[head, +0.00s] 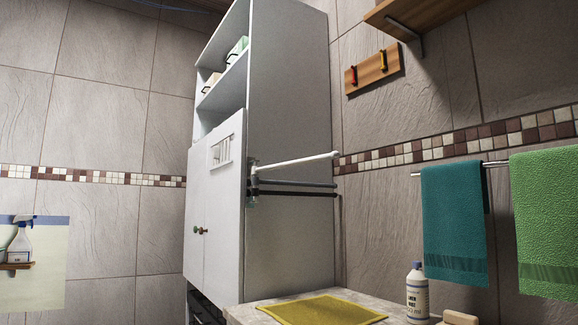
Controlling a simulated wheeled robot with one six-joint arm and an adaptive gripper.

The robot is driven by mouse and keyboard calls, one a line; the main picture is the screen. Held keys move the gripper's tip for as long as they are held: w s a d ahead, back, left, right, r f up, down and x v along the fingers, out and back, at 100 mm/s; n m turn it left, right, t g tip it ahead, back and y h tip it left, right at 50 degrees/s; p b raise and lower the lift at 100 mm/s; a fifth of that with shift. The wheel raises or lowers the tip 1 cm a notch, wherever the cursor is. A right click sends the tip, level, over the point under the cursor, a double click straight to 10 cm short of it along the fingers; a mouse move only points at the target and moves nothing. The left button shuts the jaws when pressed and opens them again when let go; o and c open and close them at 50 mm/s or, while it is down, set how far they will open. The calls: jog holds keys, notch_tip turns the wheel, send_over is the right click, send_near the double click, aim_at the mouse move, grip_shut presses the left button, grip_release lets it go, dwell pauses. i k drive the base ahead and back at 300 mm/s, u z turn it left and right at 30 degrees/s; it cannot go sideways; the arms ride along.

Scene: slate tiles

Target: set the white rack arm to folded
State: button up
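The white rack arm (300,160) is a thin rod on a small bracket (252,172) at the front edge of the tall grey-white cabinet's side. It slants up to the right, ending in a small knob-like tip, apart from the two rods below it. A grey rack arm (300,184) and a black rack arm (300,193) run nearly level from the same bracket, close together along the cabinet side. My gripper is not in view.
The tall cabinet (285,100) has closed doors. A counter (250,312) with a yellow mat (320,311) and a white bottle (417,292) stands below the rack. Teal (453,225) and green (546,220) towels hang at the right. The space around the white arm looks clear.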

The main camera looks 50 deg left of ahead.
aim_at(334, 154)
jog(key=k, duration=1)
jog(key=u, duration=3)
jog(key=i, duration=3.25)
jog(key=z, duration=3)
